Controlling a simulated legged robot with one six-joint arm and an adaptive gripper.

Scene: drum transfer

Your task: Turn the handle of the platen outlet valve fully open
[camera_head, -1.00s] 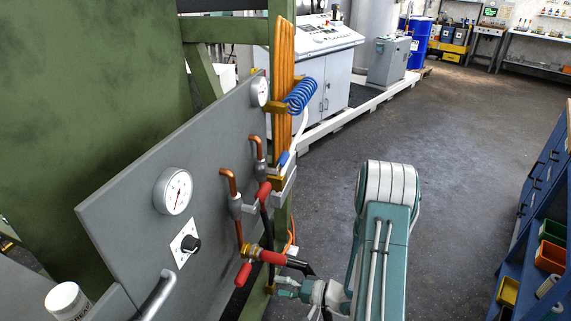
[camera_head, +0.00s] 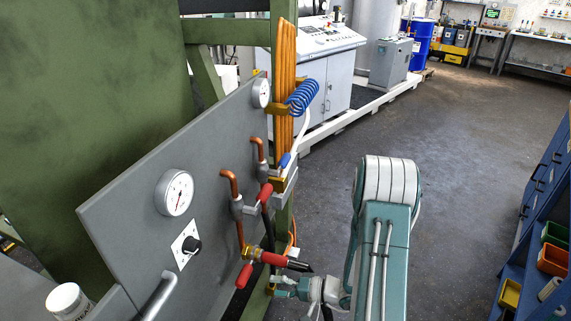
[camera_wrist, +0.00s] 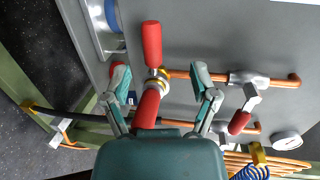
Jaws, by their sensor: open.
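A valve with a brass fitting (camera_head: 250,253) sits low on the grey panel, and it also shows in the wrist view (camera_wrist: 158,77). One red grip (camera_wrist: 152,43) sticks out beyond the fitting. A second red grip (camera_wrist: 148,107) runs from the fitting back towards my wrist. A further red lever (camera_head: 264,193) is on a grey valve higher up the pipes. The frames do not show which one is the platen outlet valve. My gripper (camera_wrist: 158,78) is open, its fingers on either side of the brass fitting; contact cannot be told. In the head view my gripper (camera_head: 277,287) is small, beside the lower valve.
The grey panel (camera_head: 130,215) carries a gauge (camera_head: 174,193), a black knob (camera_head: 191,245) and copper pipes. A grey bar handle (camera_head: 158,298) is at its near edge. A green post and a blue coiled hose (camera_head: 302,97) stand beyond. Open floor (camera_head: 460,170) lies to the right, then blue shelving.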

